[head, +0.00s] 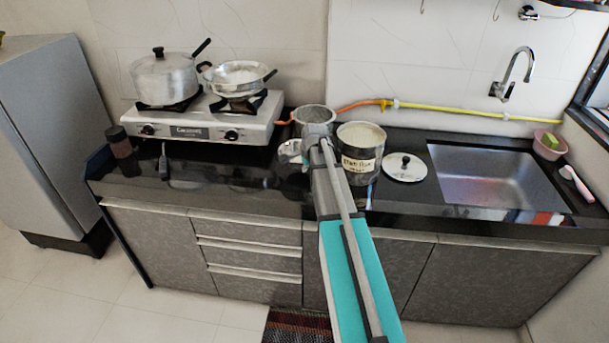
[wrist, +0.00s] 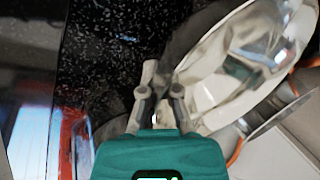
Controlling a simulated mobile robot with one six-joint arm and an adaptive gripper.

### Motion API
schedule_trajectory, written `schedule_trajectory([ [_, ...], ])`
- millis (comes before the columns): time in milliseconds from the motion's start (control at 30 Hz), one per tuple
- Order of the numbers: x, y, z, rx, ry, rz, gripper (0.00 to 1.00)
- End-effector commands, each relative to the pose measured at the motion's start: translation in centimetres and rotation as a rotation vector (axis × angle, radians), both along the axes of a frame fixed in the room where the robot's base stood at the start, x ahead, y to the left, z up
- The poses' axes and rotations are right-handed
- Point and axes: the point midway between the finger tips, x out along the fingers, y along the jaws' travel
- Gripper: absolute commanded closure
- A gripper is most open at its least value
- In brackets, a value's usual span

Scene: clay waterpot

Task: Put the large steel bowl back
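A round steel bowl (head: 315,113) shows in the head view just beyond the end of my arm, between the stove and the flour tin; my arm hides part of its lower side. In the wrist view a wide, shiny bowl (wrist: 225,80) fills the upper right, its pale inside facing the camera. My gripper (wrist: 163,88) has its two fingers close together at the near left edge of this bowl. I cannot tell whether they hold the rim. My gripper also shows in the head view (head: 319,130), its fingers unclear there.
A steel flour tin (head: 358,163) stands close on the right, with a lid (head: 404,167) beside it, then the sink (head: 490,178). The stove (head: 205,123) with a pot and a pan is left. A small steel item (head: 290,151) lies left of my arm.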

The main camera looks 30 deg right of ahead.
Motion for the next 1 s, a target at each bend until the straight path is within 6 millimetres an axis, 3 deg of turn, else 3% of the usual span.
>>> schedule_trajectory([
  [100,0.8,-0.2,-1.1,0.000,0.000,0.000,1.00],
  [400,0.5,-0.2,-3.4,0.000,0.000,0.000,1.00],
  [1000,0.5,-0.2,-4.0,0.000,0.000,0.000,1.00],
])
